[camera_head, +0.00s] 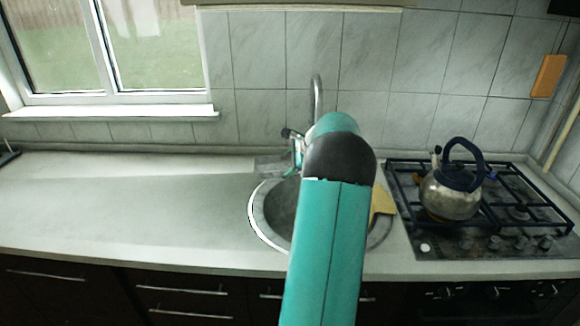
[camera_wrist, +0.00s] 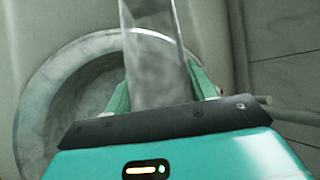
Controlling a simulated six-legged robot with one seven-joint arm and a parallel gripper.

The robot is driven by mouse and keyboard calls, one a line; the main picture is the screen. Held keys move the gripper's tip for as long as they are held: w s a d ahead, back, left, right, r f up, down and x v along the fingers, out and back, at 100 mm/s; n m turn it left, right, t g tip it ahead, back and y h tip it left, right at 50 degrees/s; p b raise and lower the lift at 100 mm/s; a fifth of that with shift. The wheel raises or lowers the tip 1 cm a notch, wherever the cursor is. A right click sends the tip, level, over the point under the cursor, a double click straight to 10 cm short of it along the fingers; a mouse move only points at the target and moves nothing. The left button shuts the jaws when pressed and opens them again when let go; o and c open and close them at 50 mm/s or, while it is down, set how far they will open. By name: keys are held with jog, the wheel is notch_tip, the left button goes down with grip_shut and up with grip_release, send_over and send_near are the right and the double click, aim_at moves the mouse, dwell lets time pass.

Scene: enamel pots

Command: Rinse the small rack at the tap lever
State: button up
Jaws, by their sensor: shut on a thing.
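My gripper (camera_wrist: 160,90) is shut on a grey, partly see-through flat piece, which I take to be the small rack (camera_wrist: 153,50). It sits between the two green fingers in the wrist view and runs out past the top edge. In the head view my gripper (camera_head: 295,160) is over the back left of the sink, and the grey rack (camera_head: 269,166) shows beside it near the rim. The curved tap (camera_head: 317,92) rises behind my arm.
The round sink (camera_head: 256,217) is partly hidden by my arm. A yellowish piece (camera_head: 382,203) lies at its right side. A kettle (camera_head: 452,190) stands on the hob (camera_head: 430,238) to the right. The counter (camera_head: 130,205) on the left is clear. The tiled wall (camera_head: 260,60) is close behind.

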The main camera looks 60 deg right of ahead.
jog(key=shift+w, duration=0.55)
jog(key=shift+s, duration=0.2)
jog(key=shift+s, duration=0.4)
jog(key=shift+s+a, duration=0.2)
jog(key=shift+a, duration=1.8)
jog(key=shift+s+a, duration=0.2)
jog(key=shift+a, duration=1.75)
jog(key=shift+r, duration=0.1)
